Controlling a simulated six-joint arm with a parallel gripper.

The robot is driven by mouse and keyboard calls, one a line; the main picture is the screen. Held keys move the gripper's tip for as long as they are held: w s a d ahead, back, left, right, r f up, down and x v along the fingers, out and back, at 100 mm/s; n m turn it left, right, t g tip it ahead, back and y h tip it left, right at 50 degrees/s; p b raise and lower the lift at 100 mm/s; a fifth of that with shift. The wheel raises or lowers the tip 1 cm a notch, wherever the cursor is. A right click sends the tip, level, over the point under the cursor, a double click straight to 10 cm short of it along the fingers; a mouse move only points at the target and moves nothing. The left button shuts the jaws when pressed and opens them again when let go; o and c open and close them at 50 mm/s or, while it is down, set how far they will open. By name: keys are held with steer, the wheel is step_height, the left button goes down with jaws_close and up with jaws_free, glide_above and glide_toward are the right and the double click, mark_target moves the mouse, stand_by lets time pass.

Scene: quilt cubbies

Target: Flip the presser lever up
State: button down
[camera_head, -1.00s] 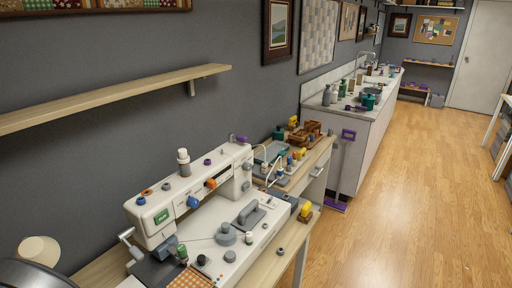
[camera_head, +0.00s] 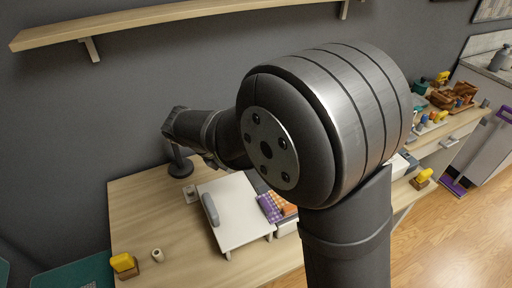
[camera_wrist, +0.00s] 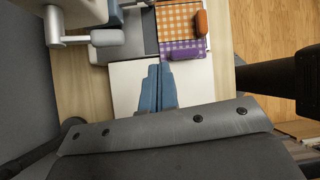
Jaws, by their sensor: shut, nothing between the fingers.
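In the wrist view, my gripper (camera_wrist: 158,70) has its two blue fingers together, with nothing between them. They are over a white panel, just below the sewing machine's bed. A pale lever-like arm (camera_wrist: 53,24) with a round grey-white end piece (camera_wrist: 107,37) sticks out of the machine body (camera_wrist: 85,12) at upper left. It looks like the presser lever and is apart from my fingers, up and to the left of them.
In the head view a white panel with a grey handle (camera_head: 233,200) stands on the wooden table (camera_head: 145,205). A shelf (camera_head: 150,27) runs above.

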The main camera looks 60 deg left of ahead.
steer(key=w+r+m+g+y, duration=0.1)
steer(key=w+r+g+y, duration=0.3)
steer(key=w+r+g, duration=0.3)
step_height(320, 180, up, 4)
steer(key=shift+w+a+r+m, duration=0.1)
steer(key=shift+w+a+m, duration=0.05)
steer(key=shift+a+m, duration=0.2)
steer(key=x, duration=1.4)
steer(key=shift+a, duration=0.3)
steer(key=shift+y, duration=0.3)
